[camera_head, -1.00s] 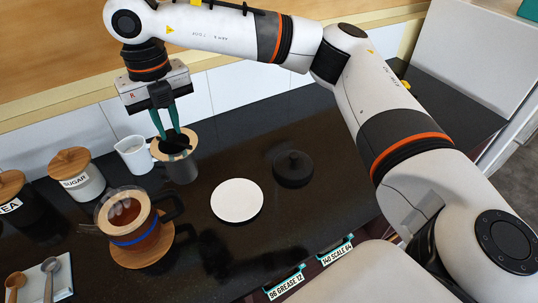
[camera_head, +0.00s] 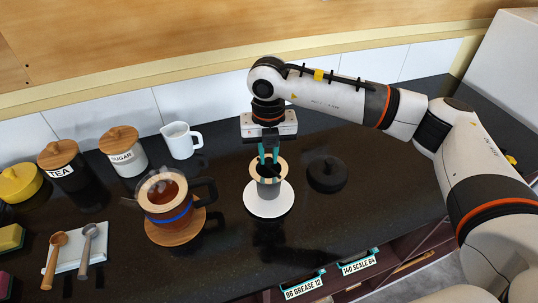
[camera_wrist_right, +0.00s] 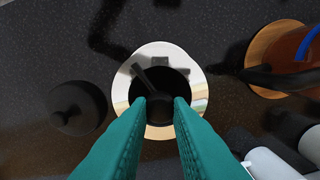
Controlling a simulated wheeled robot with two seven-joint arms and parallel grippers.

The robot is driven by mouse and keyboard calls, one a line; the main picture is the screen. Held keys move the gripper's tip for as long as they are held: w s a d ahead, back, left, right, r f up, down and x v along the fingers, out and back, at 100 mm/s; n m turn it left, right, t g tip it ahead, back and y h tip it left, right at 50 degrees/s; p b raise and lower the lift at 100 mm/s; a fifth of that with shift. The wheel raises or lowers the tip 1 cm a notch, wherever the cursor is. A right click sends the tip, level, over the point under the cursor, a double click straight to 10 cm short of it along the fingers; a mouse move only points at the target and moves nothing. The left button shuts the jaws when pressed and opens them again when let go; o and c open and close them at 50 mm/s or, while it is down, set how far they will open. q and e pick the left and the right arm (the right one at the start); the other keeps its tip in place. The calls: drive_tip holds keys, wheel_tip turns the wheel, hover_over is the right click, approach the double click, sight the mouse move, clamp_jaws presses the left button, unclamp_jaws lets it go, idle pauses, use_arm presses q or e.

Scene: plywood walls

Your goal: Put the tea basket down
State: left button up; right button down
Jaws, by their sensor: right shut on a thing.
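The tea basket (camera_head: 269,189) is a grey cylinder with a light wooden collar and a dark inside. My right gripper (camera_head: 268,159), with teal fingers, is shut on a dark part at its top. The basket is upright over the round white plate (camera_head: 285,207); I cannot tell whether it touches it. My left gripper is not in view.
A glass teapot (camera_head: 164,207) with brown tea stands on a wooden coaster (camera_head: 187,234) to the left. A black lid (camera_head: 327,175) lies to the right. A white pitcher (camera_head: 181,143), sugar jar (camera_head: 126,157) and tea jar (camera_head: 75,180) stand behind left.

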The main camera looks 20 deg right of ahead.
drive_tip(key=shift+f, duration=0.95)
drive_tip(key=c, duration=1.8)
unclamp_jaws()
drive_tip(key=shift+f, duration=0.1)
drive_tip(key=o, duration=0.5)
